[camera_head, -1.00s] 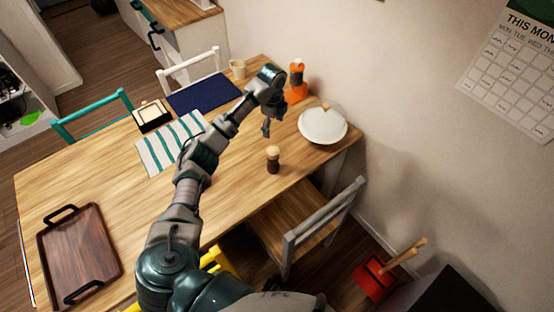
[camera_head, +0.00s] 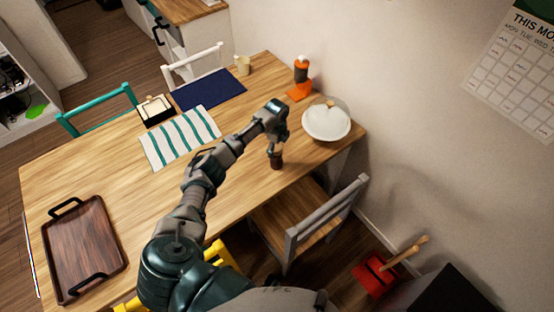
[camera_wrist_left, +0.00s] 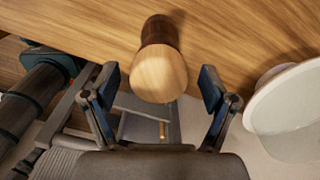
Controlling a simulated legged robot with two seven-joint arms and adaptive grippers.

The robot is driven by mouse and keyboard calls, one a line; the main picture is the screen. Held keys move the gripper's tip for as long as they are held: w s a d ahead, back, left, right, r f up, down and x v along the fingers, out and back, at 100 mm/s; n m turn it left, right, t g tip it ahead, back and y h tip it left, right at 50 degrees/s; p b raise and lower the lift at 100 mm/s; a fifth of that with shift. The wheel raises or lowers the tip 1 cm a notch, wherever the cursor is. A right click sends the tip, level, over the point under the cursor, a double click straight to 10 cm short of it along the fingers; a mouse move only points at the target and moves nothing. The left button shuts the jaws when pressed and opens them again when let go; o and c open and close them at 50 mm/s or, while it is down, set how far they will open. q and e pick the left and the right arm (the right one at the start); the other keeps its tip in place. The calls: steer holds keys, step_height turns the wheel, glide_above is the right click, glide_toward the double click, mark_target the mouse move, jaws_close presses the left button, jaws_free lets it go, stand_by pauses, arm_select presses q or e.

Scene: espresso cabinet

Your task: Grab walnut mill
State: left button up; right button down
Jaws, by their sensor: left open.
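The walnut mill (camera_head: 276,161) stands upright near the front edge of the wooden table, with a dark brown body and a pale round top. In the left wrist view the mill (camera_wrist_left: 160,70) shows its light wooden top toward me, between the spread fingers and beyond their tips. My left gripper (camera_head: 276,147) is right above the mill in the head view and hides part of its top. In the wrist view the left gripper (camera_wrist_left: 160,82) is open, with a finger on each side of the mill and nothing held. My right gripper is not in view.
A white lidded dish (camera_head: 326,124) stands close to the right of the mill. A striped cloth (camera_head: 180,137), blue mat (camera_head: 208,89) and dark tray (camera_head: 84,250) lie on the table (camera_head: 140,205). A grey chair (camera_head: 300,222) stands at the front edge.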

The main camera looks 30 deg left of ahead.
arm_select(q)
steer(key=shift+a, duration=0.15)
steer(key=c, duration=0.7)
jaws_close()
